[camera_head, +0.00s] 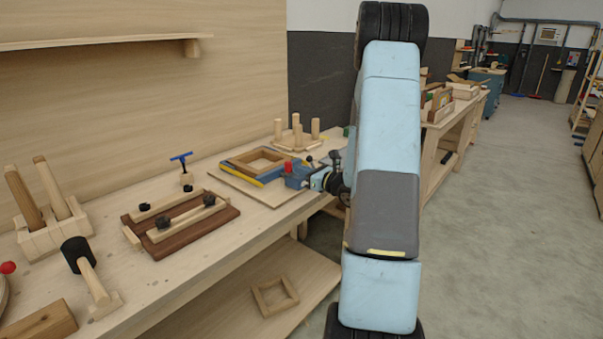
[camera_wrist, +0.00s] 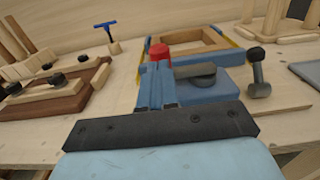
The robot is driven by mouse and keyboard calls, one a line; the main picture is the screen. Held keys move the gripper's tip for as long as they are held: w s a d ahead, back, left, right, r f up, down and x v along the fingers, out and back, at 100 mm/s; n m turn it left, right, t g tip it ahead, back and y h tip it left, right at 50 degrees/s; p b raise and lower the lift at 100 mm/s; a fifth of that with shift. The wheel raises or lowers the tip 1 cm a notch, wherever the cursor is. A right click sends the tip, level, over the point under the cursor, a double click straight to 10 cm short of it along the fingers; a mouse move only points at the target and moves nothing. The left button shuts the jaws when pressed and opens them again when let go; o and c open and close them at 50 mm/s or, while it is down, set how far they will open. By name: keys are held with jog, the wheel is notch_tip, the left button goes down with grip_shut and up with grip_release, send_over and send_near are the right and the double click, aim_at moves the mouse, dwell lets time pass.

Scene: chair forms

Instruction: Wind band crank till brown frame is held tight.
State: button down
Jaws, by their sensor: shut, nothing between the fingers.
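The brown frame (camera_head: 257,160) lies flat on a board on the bench, with a blue and yellow band around its outside; it also shows at the top of the wrist view (camera_wrist: 190,42). At its near side is a blue band housing (camera_wrist: 212,82) with a grey crank arm (camera_wrist: 195,71) on a round grey hub. A red knob (camera_wrist: 160,50) stands at the crank's left end. My gripper (camera_wrist: 156,68) is shut and empty, its blue fingers pointing at the red knob. The fingertips hide the knob's lower part, and I cannot tell whether they touch it.
A black-topped grey peg (camera_wrist: 258,72) stands right of the housing. A rack of upright pegs (camera_head: 297,138) stands behind.

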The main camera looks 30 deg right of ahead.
jog(key=shift+x, duration=0.9)
dwell(0.6)
jog(key=shift+s, duration=0.1)
jog(key=v, duration=0.7)
jog(key=shift+s+d, duration=0.2)
jog(key=shift+s, duration=0.15)
dwell(0.4)
jog(key=shift+a+r, duration=0.1)
